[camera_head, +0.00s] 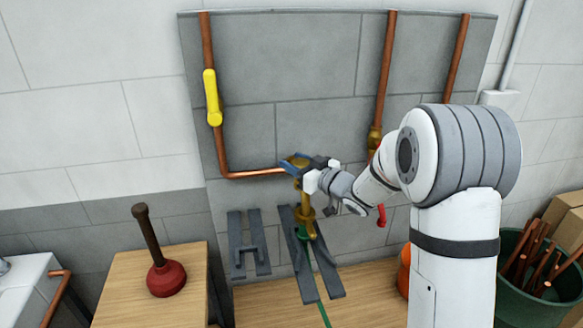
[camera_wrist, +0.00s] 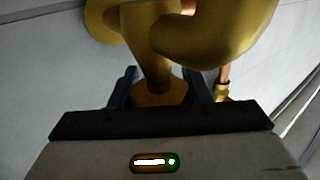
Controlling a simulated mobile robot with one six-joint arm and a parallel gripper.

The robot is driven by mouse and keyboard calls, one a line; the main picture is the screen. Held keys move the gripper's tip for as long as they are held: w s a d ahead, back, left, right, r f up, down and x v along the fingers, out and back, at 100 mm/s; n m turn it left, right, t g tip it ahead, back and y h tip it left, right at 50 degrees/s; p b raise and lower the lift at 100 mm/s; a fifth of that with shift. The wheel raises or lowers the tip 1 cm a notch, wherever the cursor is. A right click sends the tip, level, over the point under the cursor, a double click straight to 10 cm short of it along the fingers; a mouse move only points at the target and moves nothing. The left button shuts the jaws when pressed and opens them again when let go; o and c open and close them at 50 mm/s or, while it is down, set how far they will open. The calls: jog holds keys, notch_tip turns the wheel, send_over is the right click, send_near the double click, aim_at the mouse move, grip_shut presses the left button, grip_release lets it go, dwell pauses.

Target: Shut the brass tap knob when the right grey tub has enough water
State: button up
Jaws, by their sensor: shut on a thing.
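The brass tap (camera_head: 304,212) stands at the end of the low copper pipe, with a green hose end under its spout. My gripper (camera_head: 298,164) is at the top of the tap and shut on its knob, which its jaws mostly hide in the head view. In the wrist view, a brass hexagonal part (camera_wrist: 160,92) sits between the dark fingers, with the curved brass tap body (camera_wrist: 215,35) beyond. No grey tub or water level can be made out in either view.
A yellow-handled valve (camera_head: 212,97) is on the left pipe and a red handle (camera_head: 381,215) hangs right of my wrist. A plunger (camera_head: 166,277) stands on a wooden top; a green bin (camera_head: 540,290) holds copper pipes.

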jog(key=m+t+h+b, duration=0.1)
jog(key=b, duration=0.2)
jog(key=f+m+t+h+b, duration=0.1)
jog(key=t+h+b, duration=0.1)
jog(key=shift+f+m+b, duration=0.15)
jog(key=shift+m+b, duration=0.25)
jog(key=m+t+h+b, duration=0.1)
jog(key=b, duration=0.1)
jog(key=m+h+b, duration=0.1)
jog(key=h+b, duration=0.1)
jog(key=b, duration=0.1)
jog(key=shift+d+t+h+b, duration=0.2)
jog(key=shift+t+h+b, duration=0.1)
jog(key=shift+t+b, duration=0.1)
jog(key=shift+w+d+r+m+t+h+b, duration=0.1)
jog(key=shift+r+m+t+h+b, duration=0.1)
jog(key=shift+m+h+b, duration=0.35)
jog(key=shift+r+m+t+h+b, duration=0.1)
jog(key=shift+m+t+h+b, duration=0.1)
jog(key=shift+m+h+b, duration=0.3)
jog(key=shift+d+r+m+h+b, duration=0.15)
jog(key=shift+m+h+b, duration=0.25)
jog(key=shift+h, duration=0.45)
jog(key=shift+d+r+m+t+h, duration=0.1)
jog(key=shift+r+m+t+h, duration=0.15)
jog(key=shift+m+h, duration=0.35)
jog(key=o, duration=1)
